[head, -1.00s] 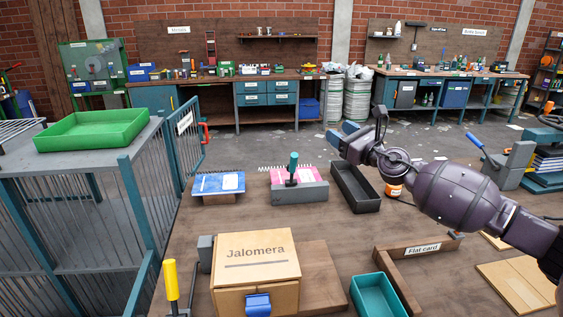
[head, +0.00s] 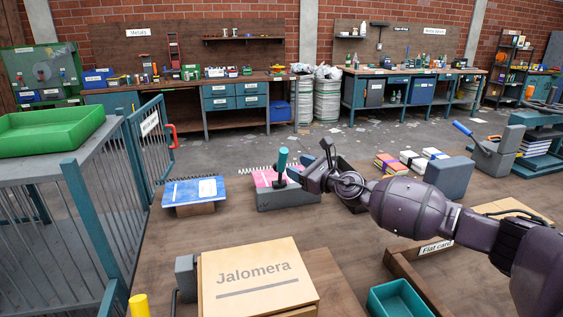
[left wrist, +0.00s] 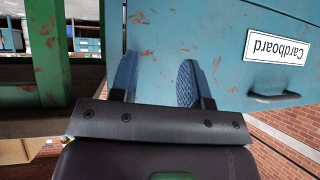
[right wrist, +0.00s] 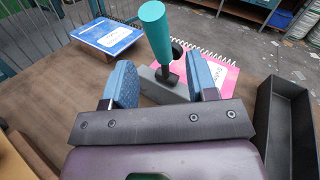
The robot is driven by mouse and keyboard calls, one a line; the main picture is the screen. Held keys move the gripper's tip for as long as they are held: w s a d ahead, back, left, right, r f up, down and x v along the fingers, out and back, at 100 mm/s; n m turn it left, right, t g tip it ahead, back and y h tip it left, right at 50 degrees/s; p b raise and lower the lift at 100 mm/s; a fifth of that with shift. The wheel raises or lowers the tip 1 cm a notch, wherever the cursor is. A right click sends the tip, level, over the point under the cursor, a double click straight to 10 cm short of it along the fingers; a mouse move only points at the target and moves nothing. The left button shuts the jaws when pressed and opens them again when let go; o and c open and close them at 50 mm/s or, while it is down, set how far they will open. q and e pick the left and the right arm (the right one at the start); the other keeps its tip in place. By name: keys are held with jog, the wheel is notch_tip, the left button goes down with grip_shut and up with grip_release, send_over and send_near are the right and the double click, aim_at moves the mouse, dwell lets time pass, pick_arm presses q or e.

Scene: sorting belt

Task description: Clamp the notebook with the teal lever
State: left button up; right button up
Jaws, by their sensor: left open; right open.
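The pink spiral notebook (head: 265,178) lies at the grey clamp block (head: 289,196) on the table; it also shows in the right wrist view (right wrist: 216,78). The teal lever (head: 281,162) stands nearly upright on the block. In the right wrist view the teal lever (right wrist: 157,35) rises between and beyond the fingers of my open right gripper (right wrist: 163,88), apart from them. In the head view my right gripper (head: 312,165) is just right of the lever, partly hidden by its own wrist. My left gripper (left wrist: 157,82) shows only in the left wrist view, open and empty before a blue surface labelled Cardboard.
A blue notebook (head: 194,191) lies left of the clamp. A black tray (right wrist: 289,120) stands to its right. The Jalomera box (head: 258,280) and a teal tray (head: 398,300) are in front. Bare tabletop lies between the box and the clamp.

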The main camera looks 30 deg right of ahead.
aim_at(285, 163)
jog(key=x, duration=0.5)
jog(key=shift+w+a+f+b, duration=0.1)
jog(key=shift+w+f+b, duration=0.1)
jog(key=shift+b, duration=0.2)
jog(key=shift+w+a+r, duration=0.15)
jog(key=shift+w, duration=0.45)
grip_shut()
